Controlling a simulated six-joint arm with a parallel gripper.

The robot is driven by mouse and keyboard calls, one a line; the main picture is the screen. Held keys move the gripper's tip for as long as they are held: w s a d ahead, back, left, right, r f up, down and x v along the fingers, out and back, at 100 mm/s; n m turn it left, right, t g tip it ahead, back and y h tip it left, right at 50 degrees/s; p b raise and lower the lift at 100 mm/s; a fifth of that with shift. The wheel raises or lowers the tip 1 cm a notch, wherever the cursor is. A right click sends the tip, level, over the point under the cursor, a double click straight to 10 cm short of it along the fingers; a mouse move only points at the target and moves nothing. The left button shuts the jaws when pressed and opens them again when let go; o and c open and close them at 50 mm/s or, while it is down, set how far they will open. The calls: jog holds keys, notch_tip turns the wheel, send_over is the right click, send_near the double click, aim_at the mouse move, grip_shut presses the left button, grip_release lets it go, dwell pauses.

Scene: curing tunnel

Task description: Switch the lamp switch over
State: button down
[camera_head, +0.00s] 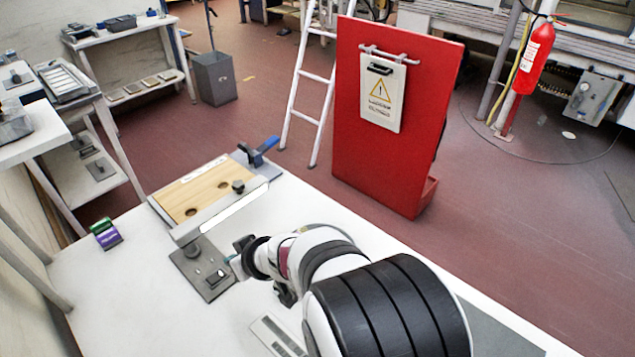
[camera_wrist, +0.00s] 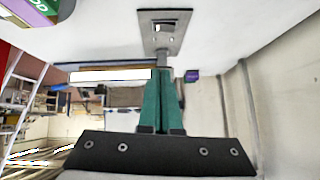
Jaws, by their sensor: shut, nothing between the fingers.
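The lamp switch (camera_head: 215,277) is a small light-and-dark rocker on a dark grey plate (camera_head: 187,268) on the white bench. In the wrist view the switch (camera_wrist: 164,27) shows near the top centre, on its plate (camera_wrist: 148,42). My gripper (camera_head: 236,262) is close to the plate's right side in the head view, its tips partly hidden by the wrist. In the wrist view my gripper (camera_wrist: 162,72) has its green fingers together and empty, pointing toward the plate. I cannot tell whether the tips touch it.
A wooden-topped fixture (camera_head: 212,190) with a blue-handled clamp (camera_head: 258,152) stands just behind the plate. A green block (camera_head: 101,226) and a purple block (camera_head: 109,239) sit at the bench's left. A slotted grey piece (camera_head: 275,335) lies in front. Bench left of the plate is clear.

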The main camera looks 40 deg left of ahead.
jog(key=s, duration=0.2)
send_over(210, 277)
jog(key=d, duration=0.3)
jog(key=f, duration=0.7)
jog(key=shift+w+f, duration=0.1)
jog(key=shift+w, duration=0.3)
jog(key=f, duration=0.3)
jog(key=shift+s+a+f, duration=0.1)
jog(key=shift+s+f, duration=0.1)
jog(key=shift+f, duration=0.4)
